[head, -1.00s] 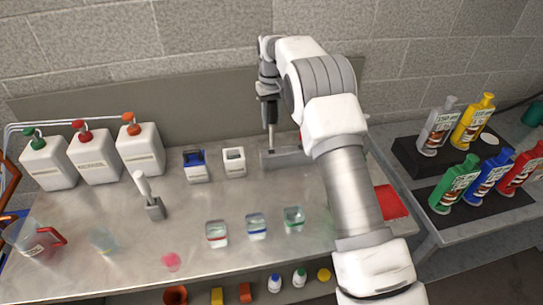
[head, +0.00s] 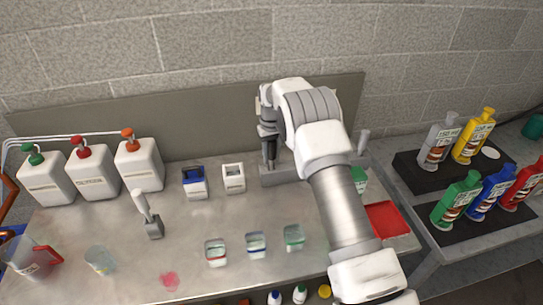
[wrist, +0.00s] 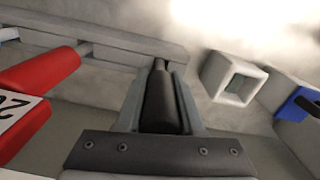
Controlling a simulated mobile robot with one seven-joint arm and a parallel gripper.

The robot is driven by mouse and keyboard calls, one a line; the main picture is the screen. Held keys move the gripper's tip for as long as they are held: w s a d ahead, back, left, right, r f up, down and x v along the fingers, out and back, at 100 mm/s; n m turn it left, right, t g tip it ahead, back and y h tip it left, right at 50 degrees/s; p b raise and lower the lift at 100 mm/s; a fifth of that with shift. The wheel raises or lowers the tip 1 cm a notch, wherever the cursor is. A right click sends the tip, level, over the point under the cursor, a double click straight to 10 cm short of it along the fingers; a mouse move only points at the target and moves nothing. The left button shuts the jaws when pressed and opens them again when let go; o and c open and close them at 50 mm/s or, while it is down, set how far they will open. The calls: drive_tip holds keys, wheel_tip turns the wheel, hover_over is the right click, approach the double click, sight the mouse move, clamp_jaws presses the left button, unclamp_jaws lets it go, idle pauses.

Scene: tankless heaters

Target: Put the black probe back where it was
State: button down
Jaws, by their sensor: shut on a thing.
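My gripper (head: 269,150) is shut on the black probe (wrist: 160,105), which hangs with its tip downward. In the wrist view the probe lies between the two grey fingers. The grey rack (head: 283,174) stands at the back of the bench, and the probe's lower end is at its left end in the head view. The rack also shows as a long bar in the wrist view (wrist: 115,36), with the probe tip close to its end. I cannot tell whether the tip is inside the rack. My arm hides part of the rack in the head view.
A white box (head: 233,178) and a blue-and-white box (head: 195,183) stand left of the rack. A red probe-like item (wrist: 45,72) is at the rack. Three small glass containers, including one with a blue band (head: 256,246), stand in front. A red tray (head: 386,219) lies right.

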drive_tip(key=shift+f, duration=0.35)
drive_tip(key=c, duration=0.5)
unclamp_jaws()
drive_tip(key=shift+c, duration=0.2)
